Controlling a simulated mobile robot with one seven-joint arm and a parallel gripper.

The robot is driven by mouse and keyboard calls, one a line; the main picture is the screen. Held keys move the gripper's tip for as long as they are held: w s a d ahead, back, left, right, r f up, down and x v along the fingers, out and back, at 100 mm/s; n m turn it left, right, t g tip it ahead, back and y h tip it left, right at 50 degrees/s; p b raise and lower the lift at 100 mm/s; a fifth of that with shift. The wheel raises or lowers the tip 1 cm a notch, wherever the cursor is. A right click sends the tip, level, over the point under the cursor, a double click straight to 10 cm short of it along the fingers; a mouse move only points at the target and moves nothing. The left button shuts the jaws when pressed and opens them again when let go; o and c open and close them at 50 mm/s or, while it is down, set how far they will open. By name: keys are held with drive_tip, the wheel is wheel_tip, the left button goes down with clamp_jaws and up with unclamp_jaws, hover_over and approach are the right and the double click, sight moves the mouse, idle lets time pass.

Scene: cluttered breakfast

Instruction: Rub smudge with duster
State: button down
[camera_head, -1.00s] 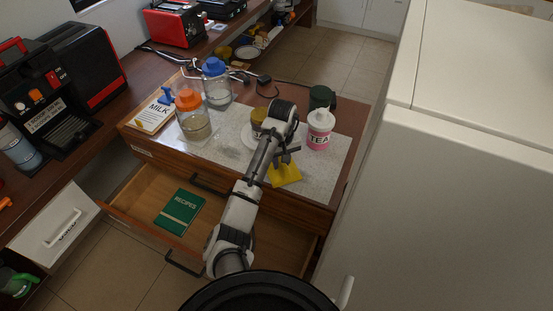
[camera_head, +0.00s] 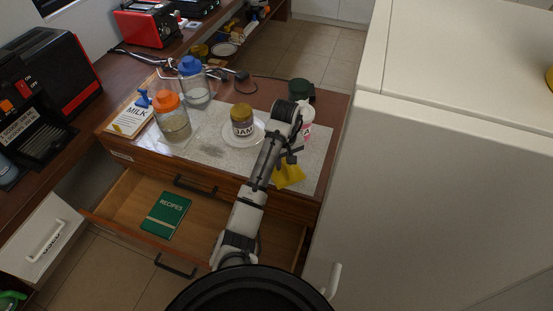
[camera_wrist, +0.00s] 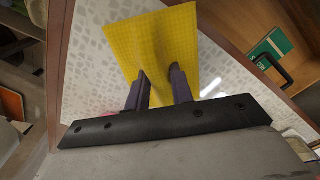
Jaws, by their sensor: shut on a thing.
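My gripper (camera_head: 289,158) is shut on the yellow duster (camera_head: 290,177), which hangs from the fingers near the front right of the speckled mat (camera_head: 312,178). In the wrist view the duster (camera_wrist: 155,40) spreads out creased between the fingertips (camera_wrist: 158,75). I cannot tell whether it touches the mat. A dark grey smudge (camera_head: 207,150) shows on the mat left of my gripper, in front of the jam jar and well apart from the duster.
The jam jar (camera_head: 242,120) stands on a white plate (camera_head: 229,136). Bottles with orange (camera_head: 173,122) and blue (camera_head: 194,88) lids stand at left. The tea jar (camera_head: 307,112) is partly behind my arm. The open drawer (camera_head: 128,205) below holds a green recipe book (camera_head: 166,215).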

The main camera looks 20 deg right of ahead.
sight(295, 170)
drive_tip(key=shift+s+d, duration=0.55)
drive_tip(key=shift+d, duration=0.3)
drive_tip(key=shift+s+d, duration=0.55)
drive_tip(key=shift+d, duration=0.3)
drive_tip(key=shift+r, duration=0.1)
drive_tip(key=shift+w+a+r, duration=0.15)
drive_tip(key=shift+w+r, duration=0.05)
drive_tip(key=shift+r, duration=0.75)
drive_tip(key=shift+s+r, duration=0.15)
drive_tip(key=shift+r, duration=1.9)
drive_tip(key=shift+r, duration=0.1)
drive_tip(key=shift+r, duration=1.4)
